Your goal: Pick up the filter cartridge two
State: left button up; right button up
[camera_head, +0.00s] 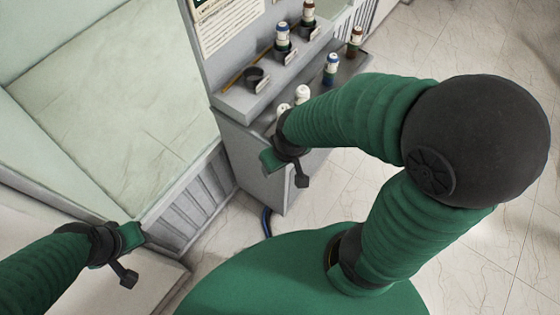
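Several small cartridge-like bottles stand on a grey two-level stand. On the upper level are a white-topped one with a blue band (283,36) and a brown one with a white label (308,13). On the lower level are a white-and-blue one (332,68), a brown-and-white one (355,41) and white tops (302,93) partly behind my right arm. I cannot tell which is cartridge two. My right gripper (286,170) is in front of the stand's near end, apparently holding nothing. My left gripper (127,256) is at lower left, away from the bottles. Finger opening is unclear on both.
An empty dark ring holder (255,76) is on the stand's upper ledge (236,101). A printed sign (228,22) hangs on the panel behind. A pale-topped cabinet (120,100) fills the left. Tiled floor (450,40) is open at the right.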

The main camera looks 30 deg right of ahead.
aim_at(303, 93)
jog(key=k+l+u, duration=0.2)
jog(key=l, duration=0.2)
jog(key=k+l+u, duration=0.2)
jog(key=l, duration=0.2)
jog(key=k+l+u, duration=0.2)
jog(key=l, duration=0.15)
jog(key=i, duration=0.1)
